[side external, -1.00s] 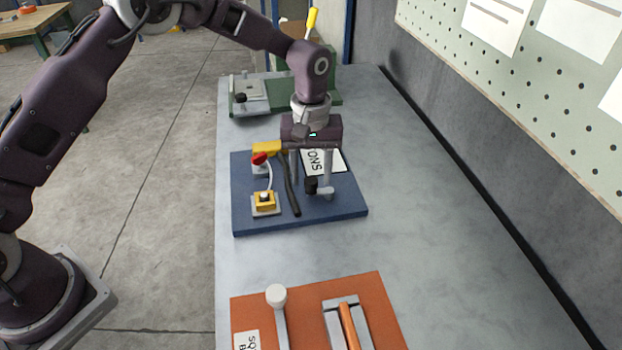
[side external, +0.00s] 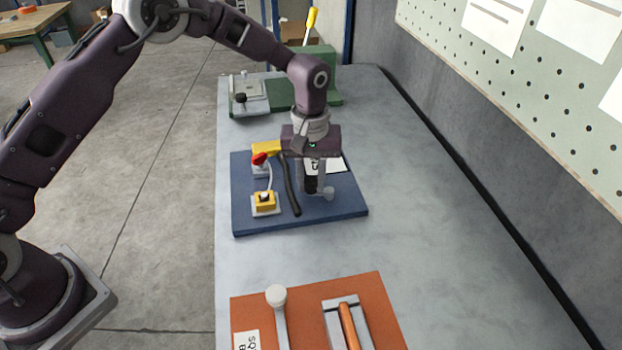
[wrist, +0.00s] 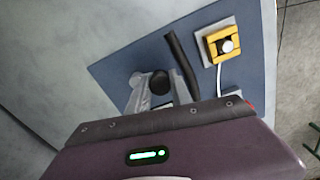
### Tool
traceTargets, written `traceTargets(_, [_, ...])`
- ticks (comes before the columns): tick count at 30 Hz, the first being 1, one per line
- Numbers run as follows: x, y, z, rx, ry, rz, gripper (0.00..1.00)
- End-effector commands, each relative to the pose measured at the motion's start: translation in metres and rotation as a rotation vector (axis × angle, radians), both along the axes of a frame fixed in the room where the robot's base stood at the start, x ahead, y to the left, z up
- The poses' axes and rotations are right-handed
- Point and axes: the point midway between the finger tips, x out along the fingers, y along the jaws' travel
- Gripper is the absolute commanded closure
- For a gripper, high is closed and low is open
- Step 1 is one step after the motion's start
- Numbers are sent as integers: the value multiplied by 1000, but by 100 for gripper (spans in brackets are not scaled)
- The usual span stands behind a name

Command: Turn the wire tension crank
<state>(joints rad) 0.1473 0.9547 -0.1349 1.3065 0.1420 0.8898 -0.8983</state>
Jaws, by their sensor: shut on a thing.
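The crank on the blue board (side external: 245,215) has an upright black handle (side external: 311,185) and a grey round end (side external: 328,194) beside it. My gripper (side external: 313,182) points down over the board, its fingers closed around the black handle. In the wrist view, the black handle (wrist: 160,82) shows between the grey fingers, with a grey round part (wrist: 137,79) at its left. The crank's arm and base are largely hidden by the fingers.
On the same board are a yellow box with a button (side external: 265,201), a red knob (side external: 259,158), a yellow part (side external: 267,147) and a black bar (side external: 291,188) close left of my gripper. A green fixture (side external: 290,95) stands behind; an orange board (side external: 300,312) lies in front.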

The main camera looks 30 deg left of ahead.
Motion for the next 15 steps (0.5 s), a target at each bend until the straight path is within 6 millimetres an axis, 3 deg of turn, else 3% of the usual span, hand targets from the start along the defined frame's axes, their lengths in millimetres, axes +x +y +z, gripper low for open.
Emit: traceTargets(15, [15, 6, 1, -1, -3, -381, 100])
